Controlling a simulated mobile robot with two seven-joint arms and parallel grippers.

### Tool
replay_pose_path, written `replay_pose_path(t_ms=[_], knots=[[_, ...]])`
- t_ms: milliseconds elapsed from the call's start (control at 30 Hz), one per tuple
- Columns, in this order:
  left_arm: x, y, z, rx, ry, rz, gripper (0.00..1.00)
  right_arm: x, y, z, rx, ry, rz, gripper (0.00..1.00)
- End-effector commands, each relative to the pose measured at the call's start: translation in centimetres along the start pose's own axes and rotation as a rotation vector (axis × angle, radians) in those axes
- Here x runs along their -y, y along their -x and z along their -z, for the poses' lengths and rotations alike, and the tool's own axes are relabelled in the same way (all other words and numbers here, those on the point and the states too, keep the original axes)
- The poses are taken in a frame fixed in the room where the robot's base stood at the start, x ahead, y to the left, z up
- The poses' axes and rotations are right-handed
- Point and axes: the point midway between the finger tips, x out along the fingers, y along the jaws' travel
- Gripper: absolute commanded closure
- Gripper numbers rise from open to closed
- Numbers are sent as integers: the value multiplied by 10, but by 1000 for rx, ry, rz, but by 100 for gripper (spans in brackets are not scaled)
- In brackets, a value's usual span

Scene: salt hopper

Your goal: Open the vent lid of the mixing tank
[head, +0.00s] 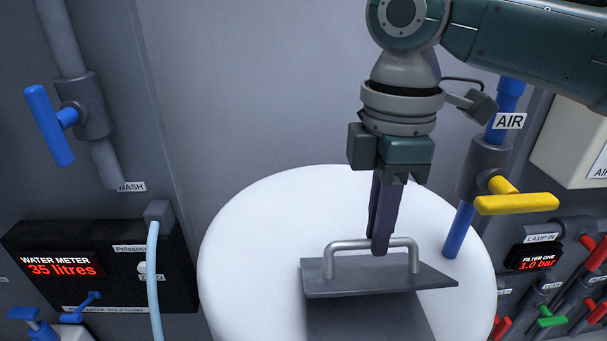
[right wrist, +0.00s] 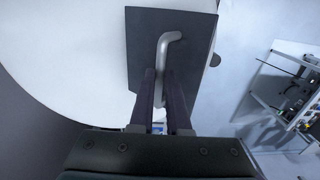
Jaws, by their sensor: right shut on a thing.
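The mixing tank (head: 245,255) shows as a large white round top in the head view. On it is the vent lid (head: 430,276), a flat dark grey plate with a light metal bar handle (head: 345,244). My right gripper (head: 381,248) points down from above and is shut on the handle near its middle. In the right wrist view the handle (right wrist: 172,37) runs between the two fingers, with the lid plate (right wrist: 140,40) behind it. A dark grey surface (head: 365,318) lies below the lid's front edge; I cannot tell whether the lid is raised. My left gripper is not in view.
A blue valve handle (head: 47,125) and the water meter (head: 62,266), reading 35 litres, are at left. A pale hose (head: 153,275) hangs left of the tank.

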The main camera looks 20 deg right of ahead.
Motion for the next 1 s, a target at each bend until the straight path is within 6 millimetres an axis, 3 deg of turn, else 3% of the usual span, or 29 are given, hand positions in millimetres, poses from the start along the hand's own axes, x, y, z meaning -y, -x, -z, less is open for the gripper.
replay_pose_path(t_ms=[467, 1000], knots=[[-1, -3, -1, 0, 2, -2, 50, -21, 9, 1, -1, -3, -4, 100], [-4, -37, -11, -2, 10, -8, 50, -66, 12, 1, 1, -1, 0, 100]])
